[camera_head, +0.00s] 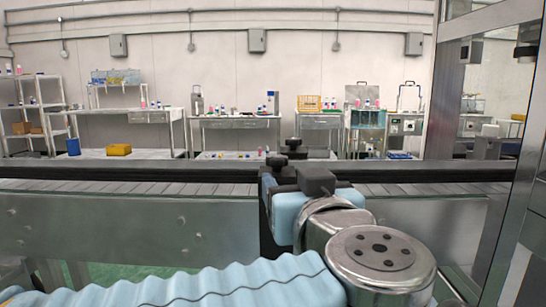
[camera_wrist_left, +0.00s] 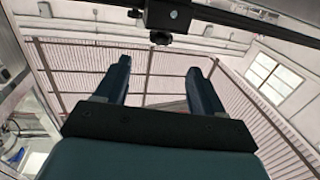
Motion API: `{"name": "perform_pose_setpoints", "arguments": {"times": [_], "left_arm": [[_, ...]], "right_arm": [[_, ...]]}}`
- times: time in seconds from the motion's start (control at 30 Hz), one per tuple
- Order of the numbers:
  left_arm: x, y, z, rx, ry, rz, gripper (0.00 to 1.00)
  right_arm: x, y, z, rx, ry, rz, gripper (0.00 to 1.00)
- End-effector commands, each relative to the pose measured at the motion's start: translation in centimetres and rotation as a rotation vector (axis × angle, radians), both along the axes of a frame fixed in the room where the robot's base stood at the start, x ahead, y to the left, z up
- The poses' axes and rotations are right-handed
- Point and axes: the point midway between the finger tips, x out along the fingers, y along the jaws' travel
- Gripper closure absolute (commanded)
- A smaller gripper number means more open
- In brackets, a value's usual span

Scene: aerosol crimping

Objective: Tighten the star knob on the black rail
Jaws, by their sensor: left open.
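The black rail (camera_head: 120,169) runs across the head view along a conveyor and crosses the top of the left wrist view (camera_wrist_left: 228,19). In the left wrist view a black block (camera_wrist_left: 168,15) sits on it, with the dark star knob (camera_wrist_left: 161,38) at its lower side. My left gripper (camera_wrist_left: 160,76) is open and empty. The knob shows just beyond its fingertips, about midway between them, with no visible contact. In the head view my left gripper (camera_head: 268,185) is at the rail, below small black fittings (camera_head: 294,147); its wrist partly hides the rail. My right gripper is out of view.
The grey conveyor (camera_head: 120,222) lies under and in front of the rail. A metal-framed glass panel (camera_head: 480,130) stands at the right. Space above the rail is clear to the left.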

Motion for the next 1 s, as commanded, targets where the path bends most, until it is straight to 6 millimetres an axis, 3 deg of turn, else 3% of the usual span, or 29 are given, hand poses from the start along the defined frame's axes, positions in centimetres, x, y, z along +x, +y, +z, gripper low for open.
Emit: {"name": "perform_pose_setpoints", "arguments": {"times": [0.17, 0.4, 0.6, 0.8, 1.0], "left_arm": [[2.3, 0.6, 0.1, 0.001, 0.004, 0.006, 0.31], [7.9, 1.7, 0.1, 0.001, 0.003, 0.006, 0.31], [11.6, 2.3, 0.0, 0.001, 0.003, 0.004, 0.31], [13.1, 2.6, 0.0, 0.002, 0.002, 0.003, 0.31], [13.3, 2.6, 0.0, 0.002, 0.002, 0.002, 0.31]], "right_arm": [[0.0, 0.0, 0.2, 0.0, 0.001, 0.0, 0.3], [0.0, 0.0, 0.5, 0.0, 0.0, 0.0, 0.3], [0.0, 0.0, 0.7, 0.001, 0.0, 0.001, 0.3], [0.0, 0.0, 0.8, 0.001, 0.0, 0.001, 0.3], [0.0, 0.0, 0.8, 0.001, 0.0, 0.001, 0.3]]}}
